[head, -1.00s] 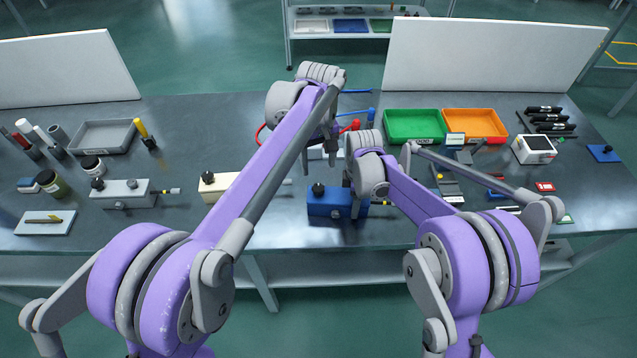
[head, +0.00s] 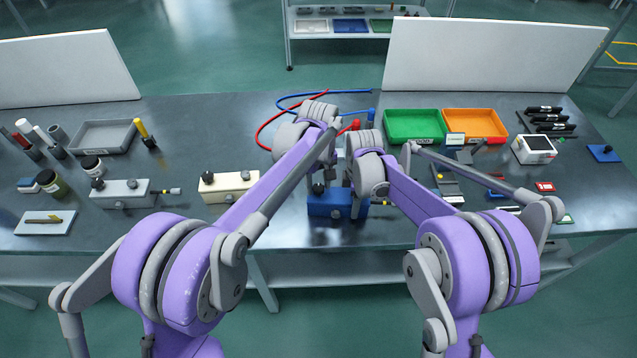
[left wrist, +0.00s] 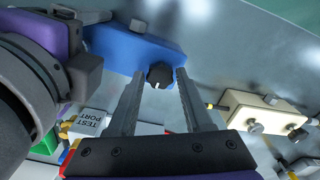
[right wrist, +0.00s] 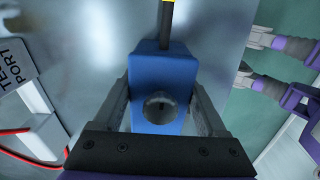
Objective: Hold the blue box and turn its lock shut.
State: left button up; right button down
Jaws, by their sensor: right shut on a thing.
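The blue box (head: 330,204) stands on the bench at the front middle, with a dark lock knob (head: 318,188) on top near its left end. My right gripper (right wrist: 164,108) is shut across the blue box (right wrist: 160,72), one finger along each side, with the knob (right wrist: 160,107) between them in the right wrist view. My left gripper (left wrist: 158,82) is open above the box's left end. The dark knob (left wrist: 160,75), with a white mark, shows between its fingertips, with gaps on both sides. In the head view my left arm partly hides this gripper (head: 323,175).
A cream box (head: 227,186) and a grey box (head: 122,193) stand to the left. Green (head: 413,126) and orange (head: 474,125) trays lie behind right. Red and blue cables (head: 290,110) curve behind my grippers.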

pick_arm(q)
grip_shut()
jog(key=shift+m, duration=0.3)
jog(key=m, duration=0.3)
jog(key=shift+m, duration=0.3)
jog(key=m, duration=0.4)
jog(key=shift+m, duration=0.3)
jog(key=m, duration=0.4)
jog(key=shift+m, duration=0.3)
jog(key=m, duration=0.4)
jog(key=shift+m, duration=0.3)
